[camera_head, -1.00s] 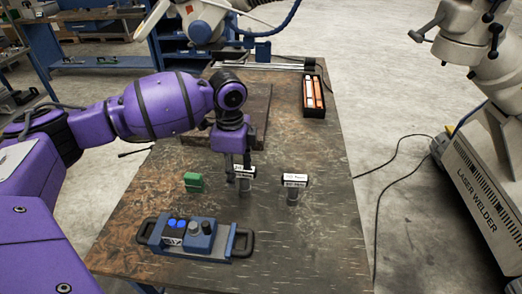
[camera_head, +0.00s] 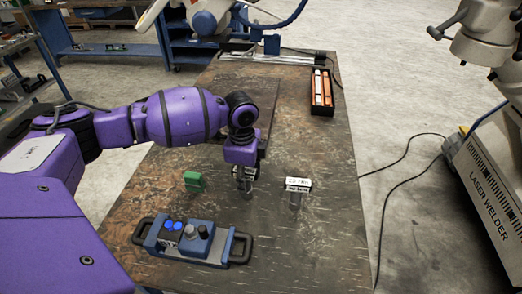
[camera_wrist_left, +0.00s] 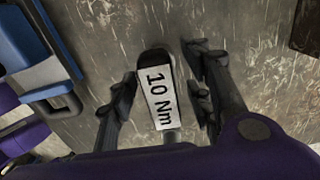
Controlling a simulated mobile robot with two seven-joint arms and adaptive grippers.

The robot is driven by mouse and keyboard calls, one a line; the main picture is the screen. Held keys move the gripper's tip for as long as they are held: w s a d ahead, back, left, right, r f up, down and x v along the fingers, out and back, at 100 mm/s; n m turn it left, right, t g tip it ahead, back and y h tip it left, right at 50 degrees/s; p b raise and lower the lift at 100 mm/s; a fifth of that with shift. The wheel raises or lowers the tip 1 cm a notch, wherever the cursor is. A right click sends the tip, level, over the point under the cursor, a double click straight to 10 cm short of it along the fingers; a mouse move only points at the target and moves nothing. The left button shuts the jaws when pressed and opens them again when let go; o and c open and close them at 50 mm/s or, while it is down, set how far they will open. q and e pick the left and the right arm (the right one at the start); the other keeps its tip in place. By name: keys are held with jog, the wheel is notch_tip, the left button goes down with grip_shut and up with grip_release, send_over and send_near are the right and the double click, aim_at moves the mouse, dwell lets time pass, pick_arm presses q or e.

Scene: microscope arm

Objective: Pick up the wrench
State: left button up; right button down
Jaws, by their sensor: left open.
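A wrench with a black head and a white label reading "10 Nm" (camera_wrist_left: 159,100) is between the fingers of my left gripper (camera_wrist_left: 160,92) in the left wrist view. The fingers are apart, one on each side of the head. In the head view the left gripper (camera_head: 245,180) is low over this wrench (camera_head: 245,200), hiding most of it. My right gripper is not in view.
A blue control box (camera_head: 193,240) with black handles is at the table's front. A small green block (camera_head: 193,181) lies left of the gripper. A black tray (camera_head: 322,92) with orange items is at the back right. The wooden table (camera_head: 335,215) is bare along its right side.

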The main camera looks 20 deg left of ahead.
pick_arm(q)
grip_shut()
dwell(0.5)
